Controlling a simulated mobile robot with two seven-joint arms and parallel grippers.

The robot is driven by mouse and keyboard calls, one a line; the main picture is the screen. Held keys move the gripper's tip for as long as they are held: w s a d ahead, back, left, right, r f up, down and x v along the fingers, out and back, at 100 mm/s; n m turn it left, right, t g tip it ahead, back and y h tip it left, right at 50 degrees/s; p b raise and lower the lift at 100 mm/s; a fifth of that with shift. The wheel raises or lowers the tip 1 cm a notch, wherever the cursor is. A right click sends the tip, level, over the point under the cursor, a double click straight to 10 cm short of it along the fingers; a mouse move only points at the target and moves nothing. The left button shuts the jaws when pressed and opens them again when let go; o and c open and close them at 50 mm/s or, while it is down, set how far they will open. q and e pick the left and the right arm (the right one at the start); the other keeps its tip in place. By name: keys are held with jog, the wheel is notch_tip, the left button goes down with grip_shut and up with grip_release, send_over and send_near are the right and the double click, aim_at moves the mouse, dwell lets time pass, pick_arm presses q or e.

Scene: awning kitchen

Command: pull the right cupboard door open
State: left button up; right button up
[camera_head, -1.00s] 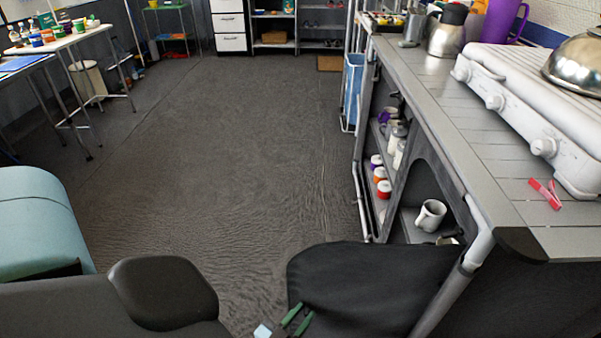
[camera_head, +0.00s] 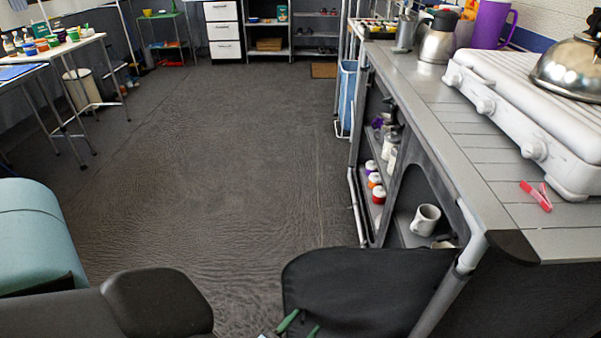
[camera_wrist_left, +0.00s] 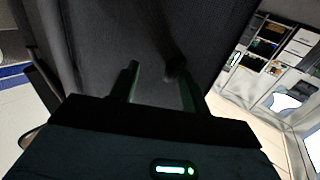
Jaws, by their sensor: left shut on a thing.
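The right cupboard door (camera_head: 365,285) is a dark, rounded panel standing swung out from the counter's near end, at the bottom of the head view. Behind it the arched opening (camera_head: 408,203) shows a white mug (camera_head: 425,219) inside. My left gripper (camera_head: 306,320), with green fingers, is at the door's lower left, cut by the frame's bottom edge. In the left wrist view, its fingers (camera_wrist_left: 155,72) reach to the dark door surface (camera_wrist_left: 140,30). The gripper is shut on the door; the exact gripped part is too dark to make out. My right gripper is out of view.
The counter (camera_head: 455,130) runs along the right with a white stove (camera_head: 525,110) and a red clip (camera_head: 536,196). Open shelves below it hold several jars (camera_head: 374,180). A teal rounded seat (camera_head: 35,235) stands at left. The grey floor (camera_head: 210,150) between is clear.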

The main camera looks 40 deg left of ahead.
pick_arm(q)
jog(key=shift+w+d, duration=0.1)
jog(key=shift+d, duration=0.4)
jog(key=s, duration=0.8)
jog(key=shift+p, duration=0.45)
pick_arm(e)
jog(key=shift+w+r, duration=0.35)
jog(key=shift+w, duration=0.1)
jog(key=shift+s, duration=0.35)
